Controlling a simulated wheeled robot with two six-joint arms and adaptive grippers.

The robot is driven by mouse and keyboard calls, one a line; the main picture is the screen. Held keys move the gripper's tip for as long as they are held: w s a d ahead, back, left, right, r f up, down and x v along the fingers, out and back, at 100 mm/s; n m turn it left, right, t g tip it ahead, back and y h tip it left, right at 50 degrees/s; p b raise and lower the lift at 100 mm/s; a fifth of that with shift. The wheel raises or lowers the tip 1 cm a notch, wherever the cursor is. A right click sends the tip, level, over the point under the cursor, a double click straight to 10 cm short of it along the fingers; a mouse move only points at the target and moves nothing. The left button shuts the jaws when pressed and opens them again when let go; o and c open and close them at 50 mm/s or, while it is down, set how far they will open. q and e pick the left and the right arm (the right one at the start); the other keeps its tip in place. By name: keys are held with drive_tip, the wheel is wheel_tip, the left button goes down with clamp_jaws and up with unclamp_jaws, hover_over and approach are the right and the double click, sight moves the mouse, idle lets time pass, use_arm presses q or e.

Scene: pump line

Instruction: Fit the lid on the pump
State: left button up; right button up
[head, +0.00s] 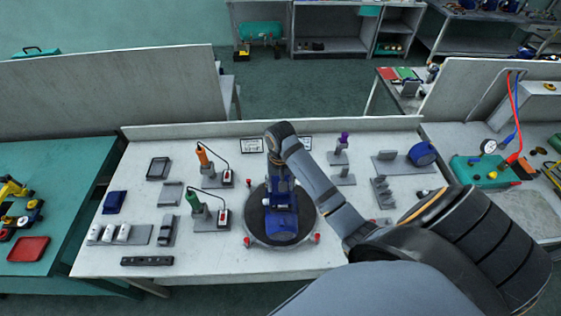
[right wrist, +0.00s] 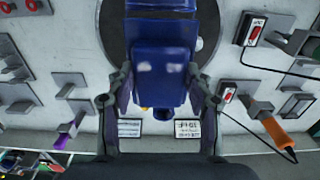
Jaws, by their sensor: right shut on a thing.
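The pump (head: 283,226) is a blue body on a dark round turntable (head: 257,222) in the middle of the bench. My right gripper (head: 281,190) reaches over it from behind, seen from above. In the right wrist view my right gripper (right wrist: 160,98) is shut on a blue block with two pale spots, which I take to be the lid (right wrist: 160,68). More blue of the pump (right wrist: 160,5) shows just beyond it. I cannot tell whether the lid touches the pump, as the lid and arm cover the join. My left gripper is in neither view.
Orange-handled (head: 202,157) and green-handled (head: 193,199) tools stand in corded holders on the left. Small red posts (head: 247,242) ring the turntable. A purple-handled tool (head: 344,140) and a round blue part (head: 422,154) sit on the right. The bench's front strip is mostly clear.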

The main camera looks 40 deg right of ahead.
drive_tip(key=shift+f, duration=0.45)
idle(0.3)
drive_tip(key=shift+f+b, duration=0.4)
drive_tip(key=shift+f, duration=0.75)
drive_tip(key=o, duration=1.2)
drive_tip(key=shift+o, duration=0.2)
drive_tip(key=shift+r, duration=0.1)
wheel_tip(320, 180, up, 2)
drive_tip(key=shift+r+p, duration=0.1)
drive_tip(key=shift+p, duration=0.4)
drive_tip(key=shift+r, duration=1.85)
